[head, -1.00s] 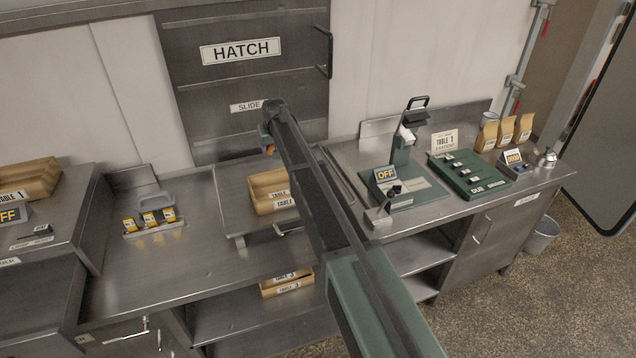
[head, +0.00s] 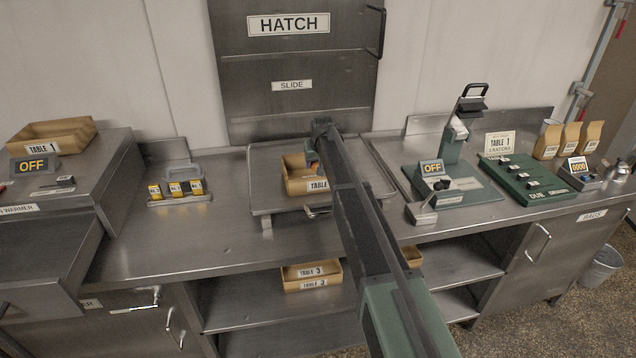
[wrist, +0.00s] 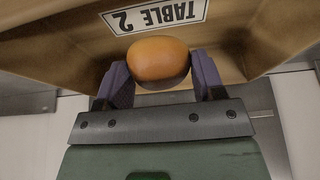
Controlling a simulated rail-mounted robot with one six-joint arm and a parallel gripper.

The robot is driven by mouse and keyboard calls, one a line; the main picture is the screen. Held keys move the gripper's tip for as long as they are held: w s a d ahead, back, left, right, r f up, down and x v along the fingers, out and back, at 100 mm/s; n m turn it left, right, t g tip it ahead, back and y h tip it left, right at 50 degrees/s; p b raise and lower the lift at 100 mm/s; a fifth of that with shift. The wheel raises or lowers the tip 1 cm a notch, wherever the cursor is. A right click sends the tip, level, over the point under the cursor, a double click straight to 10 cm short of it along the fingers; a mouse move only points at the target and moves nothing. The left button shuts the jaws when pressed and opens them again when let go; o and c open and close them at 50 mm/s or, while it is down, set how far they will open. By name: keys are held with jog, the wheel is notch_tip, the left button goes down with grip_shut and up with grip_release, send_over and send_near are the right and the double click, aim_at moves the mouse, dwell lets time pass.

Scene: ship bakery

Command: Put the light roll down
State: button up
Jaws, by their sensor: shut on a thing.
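The light roll (wrist: 158,58) is orange-brown and smooth, and shows between my fingers in the wrist view. My gripper (wrist: 160,68) is shut on it. Behind the roll is the wall of a tan box (wrist: 55,55) with a "TABLE 2" label, upside down in that view. In the head view this box (head: 293,184) stands on the metal tray in front of the hatch. My gripper (head: 311,152) is at the box, partly hidden by my arm. The roll's underside and any contact with the box floor are hidden.
A Table 1 box (head: 50,135) stands on the warmer at left. A Table 3 box (head: 312,274) is on the shelf below. A green press (head: 455,180) and a green board (head: 525,180) stand at right.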

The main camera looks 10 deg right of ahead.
notch_tip(320, 180, down, 5)
jog(key=b, duration=0.4)
jog(key=shift+r, duration=0.55)
jog(key=shift+f, duration=0.25)
jog(key=o, duration=1)
jog(key=shift+r, duration=0.1)
jog(key=p+v, duration=1.2)
jog(key=v, duration=0.1)
jog(key=s+g, duration=0.1)
jog(key=s, duration=1.3)
jog(key=s+f+g, duration=0.1)
jog(key=s+g, duration=0.1)
jog(key=s, duration=1.3)
jog(key=s+f+g, duration=0.1)
jog(key=s, duration=1.4)
jog(key=shift+m+g+b, duration=0.3)
jog(key=shift+b, duration=0.05)
